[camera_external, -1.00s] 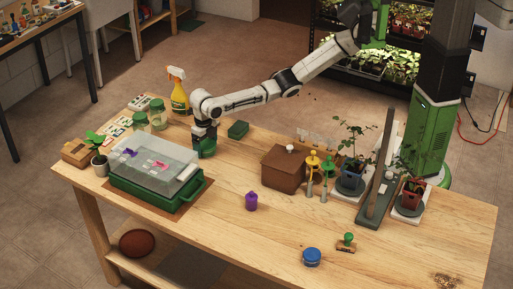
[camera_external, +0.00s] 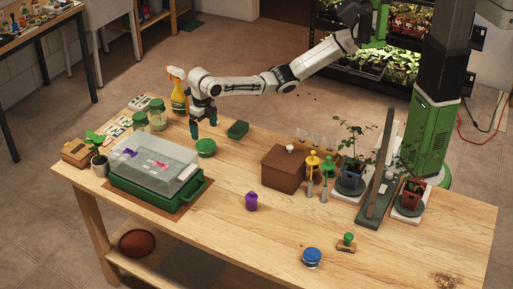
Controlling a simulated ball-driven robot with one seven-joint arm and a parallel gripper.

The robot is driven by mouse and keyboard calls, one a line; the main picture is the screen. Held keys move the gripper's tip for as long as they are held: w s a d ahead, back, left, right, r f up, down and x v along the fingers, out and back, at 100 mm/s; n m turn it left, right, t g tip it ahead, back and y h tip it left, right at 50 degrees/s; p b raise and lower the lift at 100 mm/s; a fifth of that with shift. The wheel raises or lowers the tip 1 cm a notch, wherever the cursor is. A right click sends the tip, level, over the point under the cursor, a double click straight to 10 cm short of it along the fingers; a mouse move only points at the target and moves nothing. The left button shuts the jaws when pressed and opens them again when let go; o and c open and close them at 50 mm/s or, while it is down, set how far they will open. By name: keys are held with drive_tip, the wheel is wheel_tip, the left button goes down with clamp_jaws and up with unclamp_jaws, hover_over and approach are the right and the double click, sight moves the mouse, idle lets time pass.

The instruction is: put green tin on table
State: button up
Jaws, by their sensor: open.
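The green tin (camera_external: 206,148), round and low, sits on the wooden table (camera_external: 290,222), just right of the lidded seed tray. My gripper (camera_external: 203,130) points down above and slightly behind the tin. Its two blue-green fingers are spread apart with nothing between them. The tin looks clear of the fingers and is fully in view.
The seed tray (camera_external: 160,167) with a clear lid stands to the left, and a green block (camera_external: 238,130) lies to the right. A spray bottle (camera_external: 178,92) and jars (camera_external: 157,112) stand behind. A brown box (camera_external: 284,168) is further right.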

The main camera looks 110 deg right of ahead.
drive_tip(key=shift+r, duration=1.6)
